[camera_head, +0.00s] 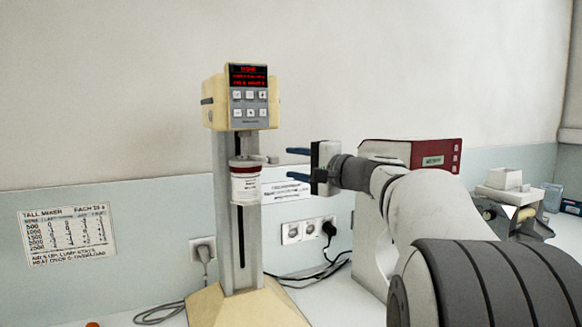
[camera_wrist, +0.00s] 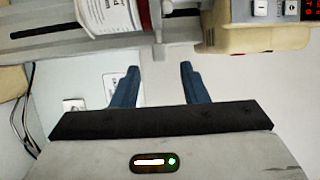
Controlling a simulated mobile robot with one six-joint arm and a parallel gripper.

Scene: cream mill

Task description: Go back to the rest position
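My gripper (camera_head: 291,163) is in front of the tall cream mill (camera_head: 233,190), to the right of its column, with its two blue fingers pointing left. In the wrist view the fingers (camera_wrist: 158,80) stand apart with nothing between them. A white container with a red rim (camera_head: 245,184) is held on the mill's column below the control head; it also shows at the top of the wrist view (camera_wrist: 108,14). The fingertips look apart from the container and the column. The mill's red display (camera_head: 248,76) is lit.
A red and white machine (camera_head: 425,155) stands behind my arm. A printed chart (camera_head: 68,234) hangs on the wall at left. Wall sockets (camera_head: 308,230) with black cables are behind the mill. A balance-like device (camera_head: 510,205) stands at right. Wall space above my gripper is clear.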

